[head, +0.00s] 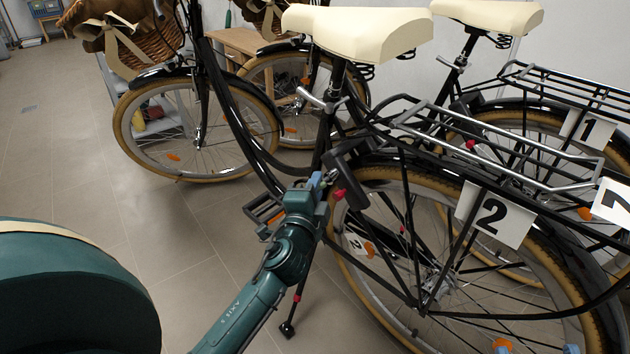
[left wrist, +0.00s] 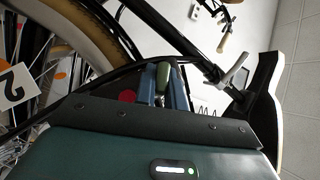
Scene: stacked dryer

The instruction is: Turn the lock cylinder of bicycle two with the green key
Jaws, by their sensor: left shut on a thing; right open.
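Bicycle two (head: 495,216), with a cream saddle and a white "2" plate, stands in the middle right of the head view. Its black lock (head: 347,172) with a red part sits on the frame above the rear wheel. My left gripper (head: 321,180) is at the lock, shut on the green key. In the left wrist view the green key (left wrist: 163,80) shows between the blue fingers (left wrist: 162,72). Whether its tip is inside the lock cylinder is hidden. Two pale blue fingertips of my right gripper (head: 537,348) show apart at the bottom edge, empty.
Bicycle one (head: 587,128) stands close behind bicycle two. The chrome and black rear rack (head: 500,150) overhangs the wheel. Tiled floor (head: 60,150) is clear on the left.

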